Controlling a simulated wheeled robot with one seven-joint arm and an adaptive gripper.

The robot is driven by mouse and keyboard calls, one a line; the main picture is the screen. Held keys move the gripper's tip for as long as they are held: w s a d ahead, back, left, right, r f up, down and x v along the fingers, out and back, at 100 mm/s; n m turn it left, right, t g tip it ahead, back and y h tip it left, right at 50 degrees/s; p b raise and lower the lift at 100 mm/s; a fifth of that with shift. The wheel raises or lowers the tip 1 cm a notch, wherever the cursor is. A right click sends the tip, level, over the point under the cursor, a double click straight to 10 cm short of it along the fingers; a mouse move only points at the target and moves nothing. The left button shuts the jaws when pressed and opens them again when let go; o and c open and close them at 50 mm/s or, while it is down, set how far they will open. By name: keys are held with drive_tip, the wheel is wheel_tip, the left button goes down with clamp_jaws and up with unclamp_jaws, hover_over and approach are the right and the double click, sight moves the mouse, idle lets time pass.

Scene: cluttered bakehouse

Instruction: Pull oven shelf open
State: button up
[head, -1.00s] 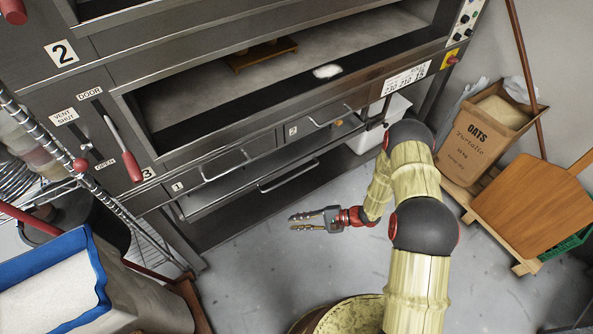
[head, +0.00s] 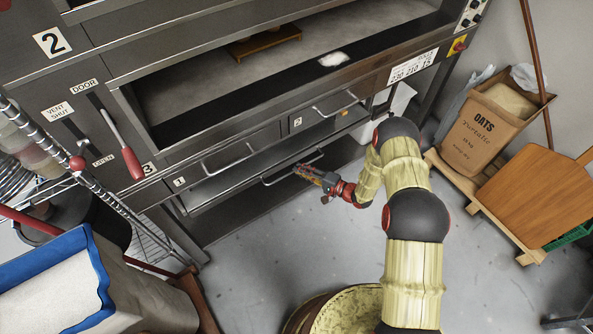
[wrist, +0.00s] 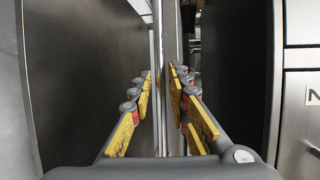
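The oven shelf (head: 222,187) is a dark, flat metal slab under the drawers marked 1 and 2. Its bar handle (head: 276,180) runs along its front edge. My gripper (head: 303,171) is at the right part of this handle in the head view. In the wrist view its yellow-padded fingers (wrist: 160,85) stand apart on either side of a long, thin upright metal bar, which looks like the handle. A gap shows between the fingers and the bar. Whether a finger touches it is hard to tell.
Drawer handles (head: 228,160) sit just above. A wire rack (head: 120,208) and a blue-rimmed bin (head: 95,260) stand at left. An oats box (head: 478,135) and a wooden board (head: 535,200) are at right. The grey floor (head: 255,260) before the oven is mostly clear.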

drive_tip(key=shift+b+x, duration=0.3)
drive_tip(key=shift+x, duration=1.05)
drive_tip(key=shift+c, duration=0.9)
clamp_jaws()
drive_tip(key=shift+s, duration=0.1)
